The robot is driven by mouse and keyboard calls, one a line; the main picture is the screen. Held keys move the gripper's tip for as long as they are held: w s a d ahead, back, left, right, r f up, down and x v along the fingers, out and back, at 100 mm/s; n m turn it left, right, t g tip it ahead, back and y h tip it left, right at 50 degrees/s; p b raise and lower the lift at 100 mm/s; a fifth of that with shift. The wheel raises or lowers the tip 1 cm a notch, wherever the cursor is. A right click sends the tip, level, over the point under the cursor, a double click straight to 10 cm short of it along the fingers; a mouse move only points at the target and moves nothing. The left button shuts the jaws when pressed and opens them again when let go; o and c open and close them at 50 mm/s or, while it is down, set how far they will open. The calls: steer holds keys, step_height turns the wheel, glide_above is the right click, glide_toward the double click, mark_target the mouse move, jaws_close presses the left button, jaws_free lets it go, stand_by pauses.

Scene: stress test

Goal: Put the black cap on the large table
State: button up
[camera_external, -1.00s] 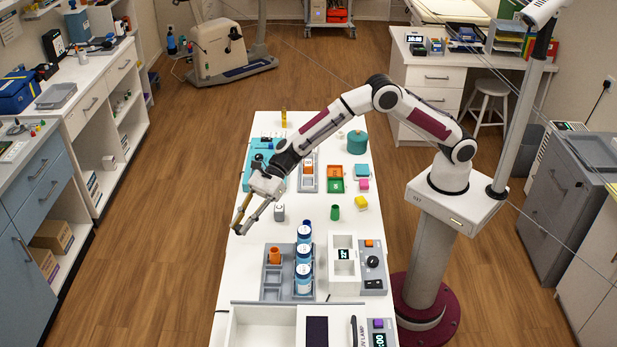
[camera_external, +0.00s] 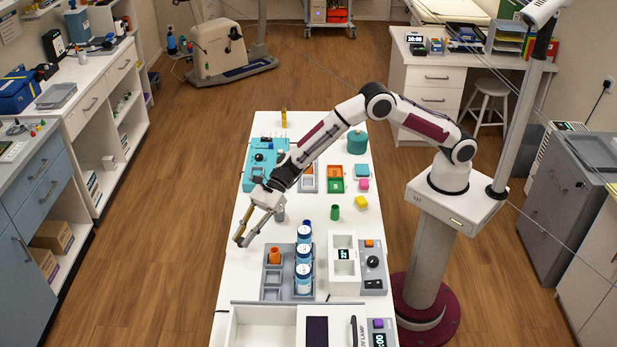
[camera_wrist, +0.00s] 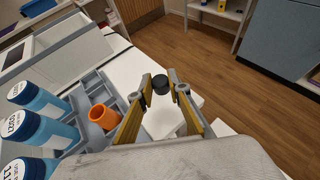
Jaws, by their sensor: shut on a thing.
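My gripper (camera_external: 243,240) hangs at the left edge of the long white table (camera_external: 240,284), left of the grey tray. In the wrist view my gripper (camera_wrist: 162,86) has its fingertips closed on the small round black cap (camera_wrist: 160,84). A pale part of the tabletop shows behind the cap between the fingers.
A grey tray (camera_external: 272,294) holds blue bottles with white labels (camera_external: 304,252) and an orange cup (camera_external: 274,256). A green cylinder (camera_external: 335,212) and a white box (camera_external: 344,280) stand to the right. The tabletop left of the tray is bare.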

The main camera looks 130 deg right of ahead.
mark_target(247, 252)
steer(key=shift+f, duration=2.1)
steer(key=shift+f, duration=0.15)
steer(key=o, duration=0.7)
steer(key=shift+o, duration=0.2)
steer(key=shift+v, duration=1.05)
steer(key=shift+d+v, duration=0.25)
steer(key=shift+v, duration=1.15)
steer(key=shift+d+v, duration=0.2)
steer(key=shift+v, duration=1.2)
steer(key=shift+f, duration=0.15)
